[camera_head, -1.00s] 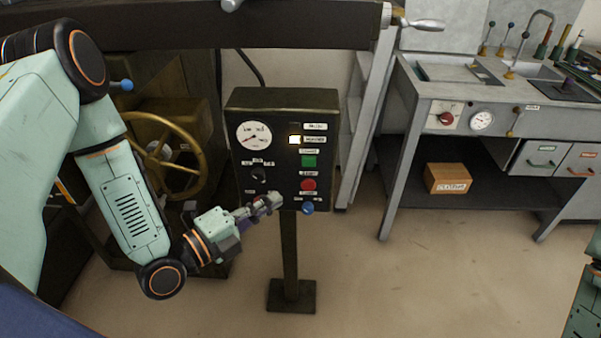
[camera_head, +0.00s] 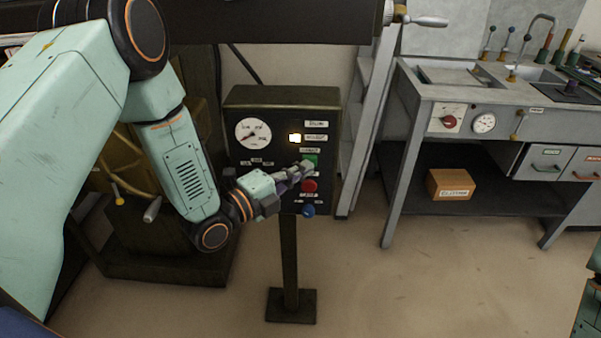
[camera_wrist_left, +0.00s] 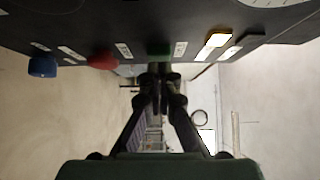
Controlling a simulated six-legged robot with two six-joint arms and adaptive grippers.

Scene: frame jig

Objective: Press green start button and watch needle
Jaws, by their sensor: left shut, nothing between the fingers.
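The dark control panel (camera_head: 240,178) stands on a post. The green button (camera_head: 311,158) is on its right side, partly behind my left gripper (camera_head: 305,168). The gripper is shut and empty, its tips at or just in front of the button; I cannot tell if they touch it. In the left wrist view, the shut fingertips (camera_wrist_left: 160,70) line up with the green button (camera_wrist_left: 158,47). The white needle gauge (camera_head: 253,132) is at the panel's upper left, uncovered; its needle seems to point to the lower left. My right gripper is out of view.
The red button (camera_head: 309,185) and blue knob (camera_head: 308,210) sit below the green button. A lamp (camera_head: 295,138) glows above it. A grey workbench (camera_head: 470,100) with a cardboard box (camera_head: 450,184) stands to the right. The floor between is clear.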

